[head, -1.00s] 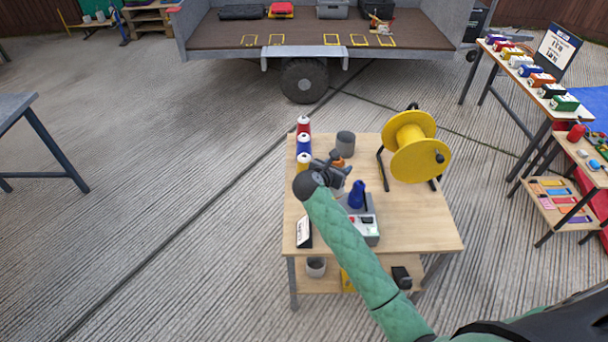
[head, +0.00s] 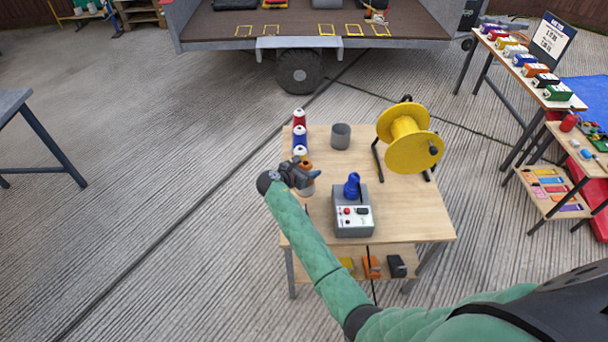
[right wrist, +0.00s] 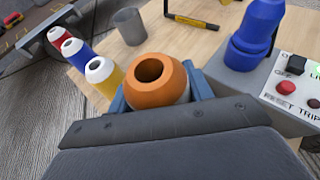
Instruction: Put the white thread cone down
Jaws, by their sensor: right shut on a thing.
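The white thread cone has a pale body with an orange, open-ended top (head: 305,165), and fills the middle of the right wrist view (right wrist: 160,80). My right gripper (head: 304,178) is shut on it, with blue fingers on both sides. It is held upright or nearly so at the left part of the wooden table (head: 400,205). I cannot tell whether its base touches the tabletop. Red (head: 299,120), blue (head: 300,140) and yellow (head: 299,153) thread cones with white tops stand in a row just behind it. My left gripper is not in view.
A grey cup (head: 340,136) stands behind the held cone. A grey control box (head: 353,218) with a blue device (head: 352,187) stands to its right. A yellow reel (head: 408,138) stands at the back right. Bare tabletop lies between the cup and the box.

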